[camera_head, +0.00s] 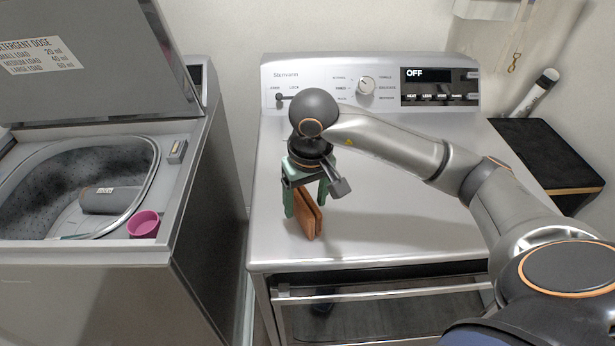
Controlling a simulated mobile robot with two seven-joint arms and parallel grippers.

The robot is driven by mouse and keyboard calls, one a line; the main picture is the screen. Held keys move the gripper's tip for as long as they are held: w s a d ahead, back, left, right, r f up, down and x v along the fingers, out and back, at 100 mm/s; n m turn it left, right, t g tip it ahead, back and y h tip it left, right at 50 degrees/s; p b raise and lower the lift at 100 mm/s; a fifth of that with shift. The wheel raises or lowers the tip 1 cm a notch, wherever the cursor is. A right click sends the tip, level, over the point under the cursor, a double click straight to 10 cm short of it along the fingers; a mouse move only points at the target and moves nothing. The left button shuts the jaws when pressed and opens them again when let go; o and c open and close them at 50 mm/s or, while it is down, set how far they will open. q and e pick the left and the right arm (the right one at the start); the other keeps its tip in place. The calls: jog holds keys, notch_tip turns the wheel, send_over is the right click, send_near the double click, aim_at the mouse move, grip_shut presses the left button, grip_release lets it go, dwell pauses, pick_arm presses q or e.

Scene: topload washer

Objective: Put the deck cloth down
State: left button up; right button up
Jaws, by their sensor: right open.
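The deck cloth looks like a brown folded piece (309,218) standing on edge on the metal top of the dryer (410,215), near its front left. My right gripper (305,203) points down over it with its green fingers spread. The cloth is between or just in front of the fingers; I cannot tell if a finger touches it. The upper end of the cloth is partly hidden by the gripper. My left gripper is out of view.
An open washer (185,215) stands at left, with a grey cylinder (110,200) in its opening and a pink cup (143,224) on its front rim. A control panel (370,85) rises behind the dryer top. A black shelf (545,155) is at right.

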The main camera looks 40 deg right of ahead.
aim_at(309, 204)
jog(key=r, duration=0.3)
jog(key=s+r, duration=0.1)
jog(key=r, duration=0.3)
jog(key=r+p, duration=0.1)
jog(key=r, duration=0.2)
jog(key=shift+s+a+r, duration=0.1)
jog(key=shift+s+r, duration=0.05)
jog(key=shift+r, duration=0.1)
